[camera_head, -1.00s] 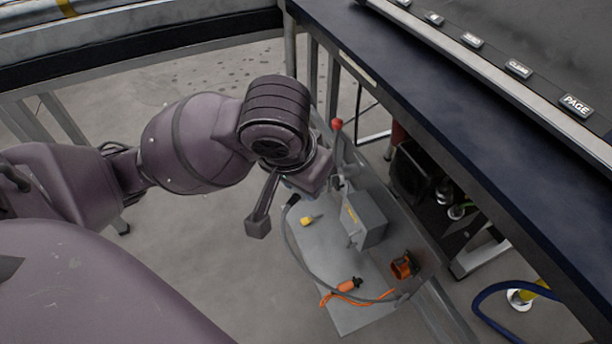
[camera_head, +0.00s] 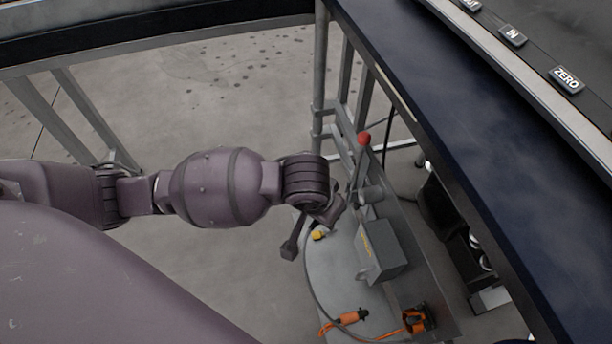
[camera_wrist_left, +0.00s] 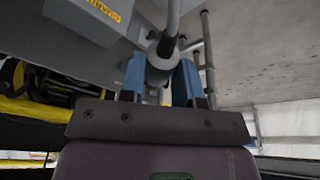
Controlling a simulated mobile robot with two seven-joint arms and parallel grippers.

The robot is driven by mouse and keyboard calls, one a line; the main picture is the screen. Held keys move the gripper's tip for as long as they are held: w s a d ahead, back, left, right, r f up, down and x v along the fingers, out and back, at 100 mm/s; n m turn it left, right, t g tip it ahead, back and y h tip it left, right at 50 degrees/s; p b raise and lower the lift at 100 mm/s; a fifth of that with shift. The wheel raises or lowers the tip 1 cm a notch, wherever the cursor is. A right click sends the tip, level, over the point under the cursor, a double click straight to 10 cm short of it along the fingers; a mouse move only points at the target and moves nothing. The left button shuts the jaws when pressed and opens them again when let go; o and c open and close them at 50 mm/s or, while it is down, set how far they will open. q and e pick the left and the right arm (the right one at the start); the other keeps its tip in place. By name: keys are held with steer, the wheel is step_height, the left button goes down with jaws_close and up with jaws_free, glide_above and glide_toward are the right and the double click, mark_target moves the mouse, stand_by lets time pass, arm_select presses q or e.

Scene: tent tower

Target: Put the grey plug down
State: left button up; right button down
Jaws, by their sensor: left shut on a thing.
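My left gripper (camera_wrist_left: 160,82) shows its two blue fingers in the left wrist view. They are shut on a grey, rounded piece with a dark end (camera_wrist_left: 165,48), which looks like the grey plug; a grey cable or rod runs up from it. A thin grey cable (camera_head: 312,292) curves along the platform's left edge. My right gripper is in neither view.
A grey box (camera_head: 385,250) stands on the platform, right of my gripper. A red-knobbed lever (camera_head: 364,139) rises behind. An orange plug (camera_head: 350,317) and orange socket (camera_head: 417,318) are at the front. A dark blue tabletop (camera_head: 440,130) overhangs the right side.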

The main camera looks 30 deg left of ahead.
arm_select(q)
step_height(320, 180, down, 22)
steer(key=w+d+m+h, duration=0.1)
steer(key=d+m, duration=0.1)
steer(key=m, duration=0.5)
steer(key=shift+w+g+h, duration=0.3)
steer(key=shift+g, duration=0.1)
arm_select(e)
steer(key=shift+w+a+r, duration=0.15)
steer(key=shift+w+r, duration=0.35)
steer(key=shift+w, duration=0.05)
arm_select(q)
steer(key=shift+d+r, duration=0.1)
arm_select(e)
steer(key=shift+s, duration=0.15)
